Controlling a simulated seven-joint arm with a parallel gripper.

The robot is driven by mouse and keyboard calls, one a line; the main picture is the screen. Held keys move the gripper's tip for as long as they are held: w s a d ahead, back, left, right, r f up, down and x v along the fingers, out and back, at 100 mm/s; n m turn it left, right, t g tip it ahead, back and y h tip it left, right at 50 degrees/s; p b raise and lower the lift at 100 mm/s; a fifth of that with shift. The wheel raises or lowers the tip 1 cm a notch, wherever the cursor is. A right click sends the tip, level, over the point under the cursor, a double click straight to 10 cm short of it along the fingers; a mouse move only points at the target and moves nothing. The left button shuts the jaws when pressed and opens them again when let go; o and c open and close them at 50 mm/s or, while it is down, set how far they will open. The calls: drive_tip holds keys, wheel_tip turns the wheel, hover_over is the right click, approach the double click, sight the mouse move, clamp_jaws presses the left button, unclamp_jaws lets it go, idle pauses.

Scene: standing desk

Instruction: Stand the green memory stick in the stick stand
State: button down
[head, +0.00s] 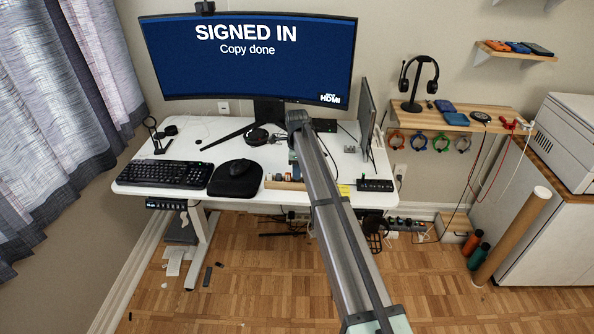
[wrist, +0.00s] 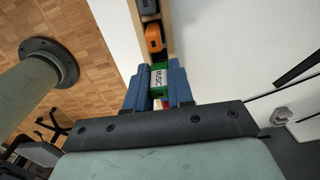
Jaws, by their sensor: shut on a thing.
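The green memory stick (wrist: 158,73), with a white label reading MUSIC, is between the blue fingers of my gripper (wrist: 158,84) in the wrist view. The gripper is shut on it. The wooden stick stand (wrist: 170,38) runs up from the fingers, and the green stick is in line with its row. I cannot tell whether the stick is seated in the stand or held above it. In the head view the stand (head: 272,184) lies at the desk's front edge; my arm hides part of it and the gripper's fingertips.
An orange stick (wrist: 154,38) and a grey stick (wrist: 148,7) stand in the row beyond the green one. A black mouse on its pad (head: 236,178) and a keyboard (head: 161,174) lie left of the stand. A black hub (head: 375,185) lies to the right. The monitor (head: 250,60) reads "SIGNED IN, Copy done".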

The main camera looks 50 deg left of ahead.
drive_tip(key=shift+f, duration=1)
drive_tip(key=c, duration=0.9)
unclamp_jaws()
wheel_tip(320, 180, up, 14)
drive_tip(key=shift+f, duration=0.1)
